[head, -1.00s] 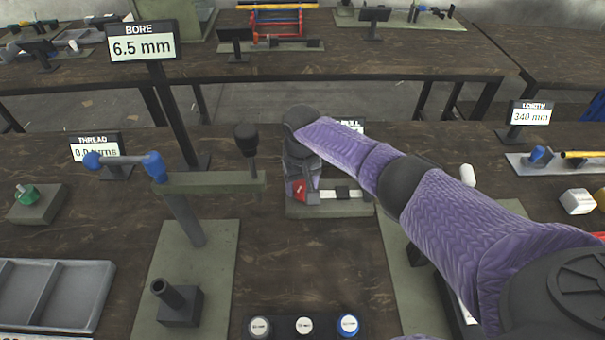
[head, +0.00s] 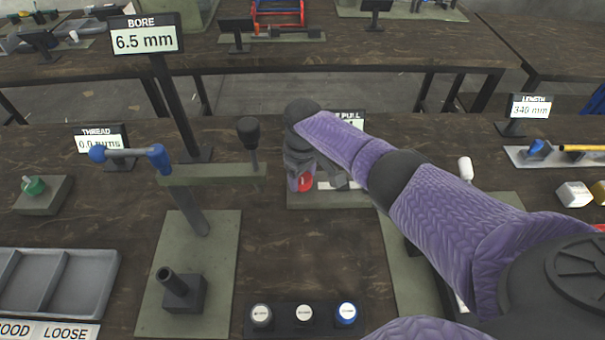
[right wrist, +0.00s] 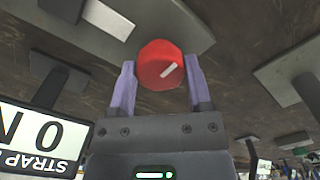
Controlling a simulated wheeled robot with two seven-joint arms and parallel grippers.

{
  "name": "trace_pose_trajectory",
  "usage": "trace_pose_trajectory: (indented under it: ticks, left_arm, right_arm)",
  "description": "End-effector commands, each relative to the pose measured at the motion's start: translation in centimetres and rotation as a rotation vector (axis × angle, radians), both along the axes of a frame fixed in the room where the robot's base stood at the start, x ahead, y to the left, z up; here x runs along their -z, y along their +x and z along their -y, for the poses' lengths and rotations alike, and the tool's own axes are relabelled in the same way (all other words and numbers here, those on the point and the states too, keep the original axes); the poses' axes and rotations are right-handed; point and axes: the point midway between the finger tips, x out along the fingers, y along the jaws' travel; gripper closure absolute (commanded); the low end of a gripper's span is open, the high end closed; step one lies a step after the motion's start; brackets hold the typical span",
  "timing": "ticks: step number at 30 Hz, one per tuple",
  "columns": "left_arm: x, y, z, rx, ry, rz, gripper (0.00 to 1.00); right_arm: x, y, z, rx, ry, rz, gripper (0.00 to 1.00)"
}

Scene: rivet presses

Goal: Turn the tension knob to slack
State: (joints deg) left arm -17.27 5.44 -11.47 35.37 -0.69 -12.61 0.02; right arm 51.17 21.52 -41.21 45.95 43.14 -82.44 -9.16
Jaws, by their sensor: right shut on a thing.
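The red tension knob (right wrist: 160,65) shows in the right wrist view with a white pointer line slanting toward the upper right. My right gripper (right wrist: 160,80) has one purple finger on each side of it and is shut on it. In the head view the knob (head: 306,183) is a small red patch below my right gripper (head: 302,180), partly hidden by the fingers. It belongs to a fixture on a grey-green plate (head: 340,199). The strap pull display (right wrist: 35,135) appears upside down, with a 0 and an N visible. My left gripper is not seen.
A bore press with a lever (head: 210,174) stands to the left, with a black-knobbed handle (head: 249,132) close to my right gripper. A grey tray (head: 60,283) lies at the left. Several round buttons sit on a black strip (head: 283,318) in front.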

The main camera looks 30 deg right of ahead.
Motion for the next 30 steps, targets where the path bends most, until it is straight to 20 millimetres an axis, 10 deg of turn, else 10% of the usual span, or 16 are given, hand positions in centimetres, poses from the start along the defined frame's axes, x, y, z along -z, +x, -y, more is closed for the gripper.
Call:
trace_pose_trajectory:
  ticks: [10,11,16,25,30]
  left_arm:
    - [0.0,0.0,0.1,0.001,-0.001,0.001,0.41]
    - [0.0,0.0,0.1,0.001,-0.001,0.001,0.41]
    - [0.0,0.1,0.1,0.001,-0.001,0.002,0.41]
    - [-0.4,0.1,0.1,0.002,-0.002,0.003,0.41]
    - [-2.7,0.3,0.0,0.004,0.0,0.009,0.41]
  right_arm:
    - [0.0,0.0,0.0,-0.005,0.0,0.0,0.95]
    - [0.0,0.0,0.0,-0.005,0.0,0.0,0.34]
    - [0.0,0.0,0.0,-0.004,0.0,0.0,0.01]
    - [-0.6,0.0,0.0,-0.003,0.0,0.001,0.01]
    - [-4.9,0.1,0.0,-0.004,0.001,0.004,0.01]
